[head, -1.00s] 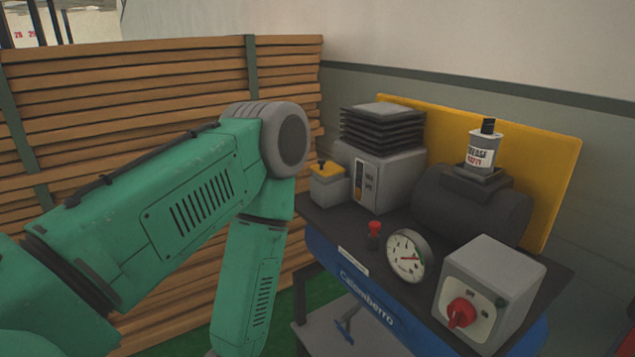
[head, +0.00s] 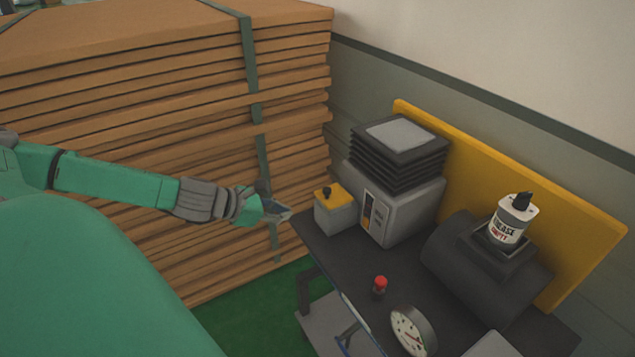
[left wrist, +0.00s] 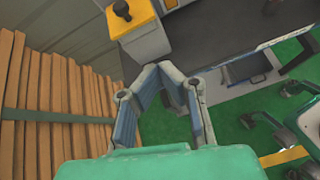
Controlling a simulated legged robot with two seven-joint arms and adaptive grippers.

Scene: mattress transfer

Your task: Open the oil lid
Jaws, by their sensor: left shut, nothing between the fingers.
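A small grey box (head: 335,213) with a yellow lid (head: 329,196) and a black knob on top stands at the near left corner of the dark worktop. I cannot tell for sure that this is the oil lid. The yellow lid (left wrist: 128,16) and its knob also show at the top of the left wrist view. My left gripper (head: 284,214) is shut and empty, just left of the box and apart from it. Its fingers (left wrist: 160,69) come together below the box in the left wrist view.
The worktop (head: 345,262) also carries a grey unit with black fins (head: 402,205), a red knob (head: 380,283), a gauge (head: 411,333), and a dark cylinder (head: 475,262) bearing a grease can (head: 511,220). A tall plank stack (head: 170,110) stands behind my left arm.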

